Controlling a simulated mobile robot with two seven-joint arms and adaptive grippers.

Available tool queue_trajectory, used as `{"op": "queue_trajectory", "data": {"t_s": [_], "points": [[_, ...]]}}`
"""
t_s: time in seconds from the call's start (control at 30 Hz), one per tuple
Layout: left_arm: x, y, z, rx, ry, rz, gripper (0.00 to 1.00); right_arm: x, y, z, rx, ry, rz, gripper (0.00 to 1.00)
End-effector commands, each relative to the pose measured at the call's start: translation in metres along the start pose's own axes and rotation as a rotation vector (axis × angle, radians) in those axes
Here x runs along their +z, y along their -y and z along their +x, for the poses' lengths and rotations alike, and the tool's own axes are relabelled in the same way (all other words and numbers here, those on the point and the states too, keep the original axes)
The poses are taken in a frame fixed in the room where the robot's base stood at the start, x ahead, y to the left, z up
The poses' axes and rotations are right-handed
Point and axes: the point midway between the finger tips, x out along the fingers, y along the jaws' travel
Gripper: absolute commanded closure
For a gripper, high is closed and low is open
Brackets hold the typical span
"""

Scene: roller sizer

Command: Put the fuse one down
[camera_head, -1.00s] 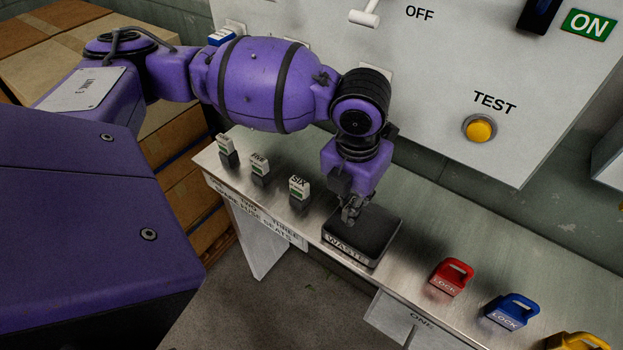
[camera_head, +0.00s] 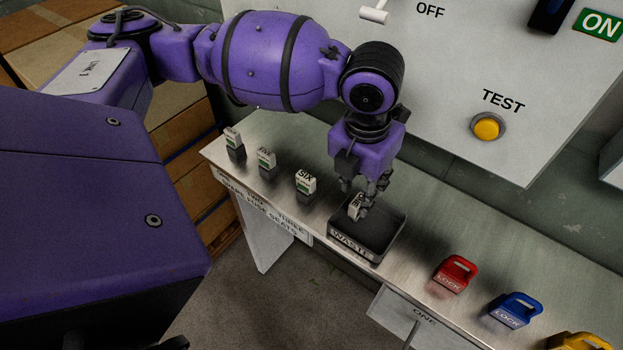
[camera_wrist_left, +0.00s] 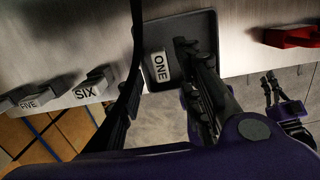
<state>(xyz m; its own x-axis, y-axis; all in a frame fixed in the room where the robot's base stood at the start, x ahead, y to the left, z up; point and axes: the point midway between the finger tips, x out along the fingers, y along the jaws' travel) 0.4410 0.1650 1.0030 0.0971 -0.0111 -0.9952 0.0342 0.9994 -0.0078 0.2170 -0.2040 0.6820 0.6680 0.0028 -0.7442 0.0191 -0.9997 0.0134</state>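The fuse one (camera_head: 356,206), a small white block lettered ONE, stands tilted in the dark waste tray (camera_head: 339,249), near its left side. In the left wrist view the fuse (camera_wrist_left: 160,67) lies between my left gripper's fingers, over the tray (camera_wrist_left: 208,22). My left gripper (camera_head: 362,190) is open above the tray, its fingers spread on either side of the fuse; a gap shows between the fuse and the right finger. My right gripper (camera_wrist_left: 269,78) shows small in the left wrist view, away from the bench, empty with its two fingers apart.
Fuse six (camera_head: 305,185), fuse five (camera_head: 267,160) and another fuse (camera_head: 234,140) stand in a row left of the tray. A red lock (camera_head: 455,273), a blue lock (camera_head: 514,308) and a yellow lock (camera_head: 578,341) lie right. The panel (camera_head: 455,60) rises behind.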

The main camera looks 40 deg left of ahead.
Motion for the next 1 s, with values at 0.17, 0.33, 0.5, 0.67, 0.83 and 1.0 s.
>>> {"op": "queue_trajectory", "data": {"t_s": [0.17,0.33,0.5,0.67,0.83,1.0], "points": [[0.003,0.001,-0.046,-0.001,0.012,0.001,0.66,-0.008,0.001,-0.002,-0.005,-0.007,-0.003,1.00],[0.002,0.001,-0.075,-0.001,0.008,0.001,0.66,-0.009,0.003,-0.004,-0.010,-0.006,-0.007,1.00],[0.001,0.001,-0.090,-0.001,0.005,0.001,0.66,-0.007,0.003,-0.005,-0.012,-0.001,-0.010,1.00],[0.001,0.001,-0.092,-0.001,0.003,0.001,0.66,-0.004,0.002,-0.005,-0.012,0.004,-0.010,1.00],[0.001,0.001,-0.092,-0.001,0.002,0.001,0.66,-0.003,0.002,-0.005,-0.011,0.005,-0.009,1.00],[0.001,0.001,-0.091,-0.004,0.001,-0.002,0.66,-0.005,0.002,-0.005,-0.008,0.002,-0.004,1.00]]}}
